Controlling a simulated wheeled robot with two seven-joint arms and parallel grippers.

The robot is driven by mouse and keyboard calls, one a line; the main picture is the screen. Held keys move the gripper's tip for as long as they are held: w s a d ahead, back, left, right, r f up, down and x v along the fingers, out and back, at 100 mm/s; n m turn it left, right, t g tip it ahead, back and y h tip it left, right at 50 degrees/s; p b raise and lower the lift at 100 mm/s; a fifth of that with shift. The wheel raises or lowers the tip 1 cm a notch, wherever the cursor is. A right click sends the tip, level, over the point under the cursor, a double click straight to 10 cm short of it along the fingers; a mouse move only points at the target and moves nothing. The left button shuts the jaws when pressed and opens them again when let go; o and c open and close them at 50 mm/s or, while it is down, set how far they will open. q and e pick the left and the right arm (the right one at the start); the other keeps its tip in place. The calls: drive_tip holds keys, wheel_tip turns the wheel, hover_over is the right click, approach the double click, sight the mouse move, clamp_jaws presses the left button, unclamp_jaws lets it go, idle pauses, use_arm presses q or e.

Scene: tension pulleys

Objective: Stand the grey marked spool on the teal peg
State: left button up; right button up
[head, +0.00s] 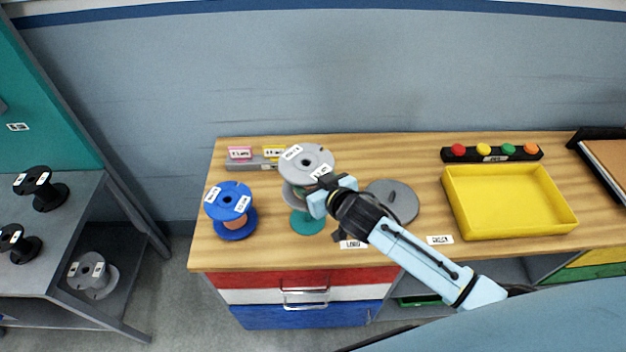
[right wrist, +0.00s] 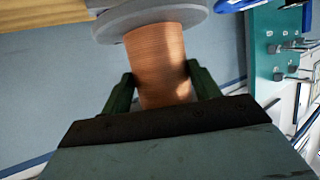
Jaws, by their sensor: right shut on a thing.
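The grey marked spool (head: 303,158) has white labels on its top flange and stands roughly upright. In the right wrist view its copper-coloured winding (right wrist: 160,55) lies between my fingers. My right gripper (head: 317,201) is shut on this winding, between the flanges. The round teal base (head: 308,224) of the peg shows below the spool, with a gap under the lower flange. The peg's shaft is hidden, so I cannot tell whether the spool is around it. My left gripper is not in view.
A blue spool (head: 231,208) stands close on the left. A grey disc (head: 398,203) lies right of the gripper, partly behind my arm. A yellow tray (head: 508,203) and a strip of coloured buttons (head: 492,153) are further right. Black spools (head: 42,187) sit on the left bench.

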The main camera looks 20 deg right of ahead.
drive_tip(key=shift+a+r, duration=0.1)
drive_tip(key=shift+r, duration=0.1)
drive_tip(key=shift+f, duration=0.15)
idle(0.3)
drive_tip(key=shift+f+b, duration=0.8)
drive_tip(key=shift+f, duration=0.6)
drive_tip(key=shift+f, duration=0.1)
idle(0.5)
drive_tip(key=shift+f+b, duration=0.75)
drive_tip(key=shift+f, duration=0.6)
